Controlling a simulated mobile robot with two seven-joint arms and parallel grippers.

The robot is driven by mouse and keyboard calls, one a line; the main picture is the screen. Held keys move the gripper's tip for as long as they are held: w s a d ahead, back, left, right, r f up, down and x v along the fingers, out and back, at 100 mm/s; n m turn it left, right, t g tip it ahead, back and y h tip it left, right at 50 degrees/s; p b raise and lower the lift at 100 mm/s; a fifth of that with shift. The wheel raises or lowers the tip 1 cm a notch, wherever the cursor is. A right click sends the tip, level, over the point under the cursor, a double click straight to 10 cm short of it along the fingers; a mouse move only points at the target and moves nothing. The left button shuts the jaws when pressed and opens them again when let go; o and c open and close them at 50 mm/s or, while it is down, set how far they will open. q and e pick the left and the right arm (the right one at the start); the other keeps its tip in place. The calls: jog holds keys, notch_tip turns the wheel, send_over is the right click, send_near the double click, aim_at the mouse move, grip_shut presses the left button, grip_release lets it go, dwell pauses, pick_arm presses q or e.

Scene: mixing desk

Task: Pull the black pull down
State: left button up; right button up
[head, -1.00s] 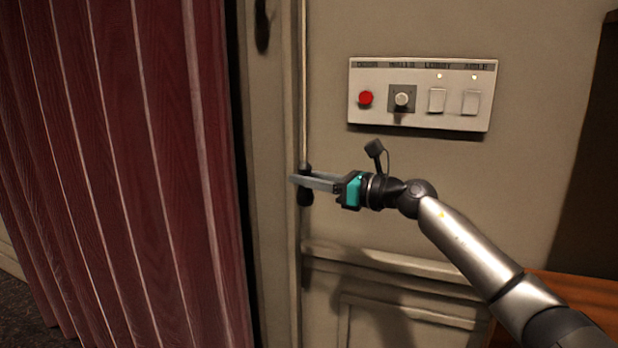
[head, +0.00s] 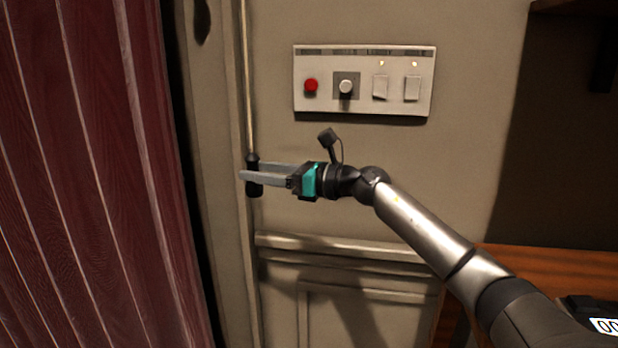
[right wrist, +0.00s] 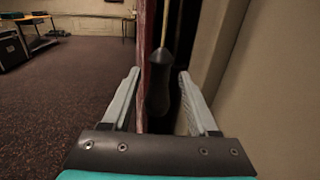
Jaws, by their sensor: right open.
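The black pull (head: 255,190) hangs on a pale cord against the beige wall, left of the switch panel. In the right wrist view the pull (right wrist: 158,95) hangs upright between the two grey fingers, with gaps showing on both sides. My right gripper (head: 250,172) is open and reaches in from the right, its fingers around the pull's middle. One finger hides part of the pull in the head view. My left gripper is not in view.
A beige switch panel (head: 365,108) with a red button, a knob and two white switches is above right of the gripper. A dark red curtain (head: 90,180) fills the left. A wooden surface (head: 550,262) is at lower right, and a wall ledge (head: 350,247) runs below the gripper.

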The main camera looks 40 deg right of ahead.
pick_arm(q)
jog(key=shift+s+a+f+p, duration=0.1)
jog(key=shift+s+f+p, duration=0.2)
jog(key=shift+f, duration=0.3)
pick_arm(e)
jog(key=v, duration=1.3)
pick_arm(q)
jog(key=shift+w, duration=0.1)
pick_arm(e)
jog(key=shift+s+f, duration=0.1)
